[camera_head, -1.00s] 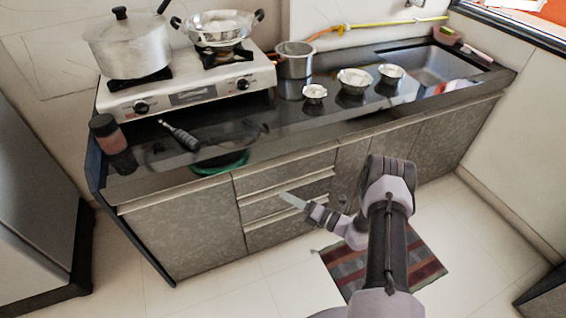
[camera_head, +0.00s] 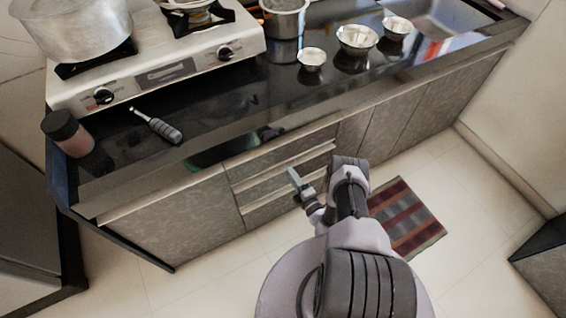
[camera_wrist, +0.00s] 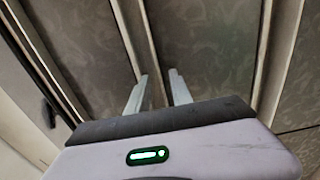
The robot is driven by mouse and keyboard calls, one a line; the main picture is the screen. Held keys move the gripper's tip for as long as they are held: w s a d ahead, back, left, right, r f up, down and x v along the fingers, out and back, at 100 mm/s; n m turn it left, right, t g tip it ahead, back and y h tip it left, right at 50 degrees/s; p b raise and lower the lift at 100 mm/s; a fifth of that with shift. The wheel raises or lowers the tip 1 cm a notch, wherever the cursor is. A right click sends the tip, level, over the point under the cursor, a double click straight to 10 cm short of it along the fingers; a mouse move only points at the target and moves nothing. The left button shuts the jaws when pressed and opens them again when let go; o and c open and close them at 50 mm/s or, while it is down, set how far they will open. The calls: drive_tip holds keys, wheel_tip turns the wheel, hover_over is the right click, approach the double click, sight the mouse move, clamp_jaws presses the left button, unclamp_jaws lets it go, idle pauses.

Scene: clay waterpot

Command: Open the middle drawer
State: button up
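The stack of grey patterned drawers is in the middle of the counter front in the head view. The middle drawer (camera_head: 262,188) looks closed, level with the fronts above and below it. A pale metal strip runs along its top edge. My gripper (camera_head: 293,174) is in front of the drawer stack, close to the middle drawer. In the wrist view my gripper (camera_wrist: 159,76) is open, its two pale fingers apart. A pale strip (camera_wrist: 147,45) between two drawer fronts runs toward the gap between the fingers. I cannot tell whether the fingers touch it.
The black countertop (camera_head: 225,120) overhangs the drawers, with a stove (camera_head: 165,70), a jar (camera_head: 68,134) and steel bowls (camera_head: 357,38) on it. Cabinet doors flank the drawers. A striped mat (camera_head: 405,218) lies on the floor at right. Pale floor is free in front.

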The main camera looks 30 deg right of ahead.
drive_tip(key=shift+w, duration=0.7)
clamp_jaws()
idle(1.0)
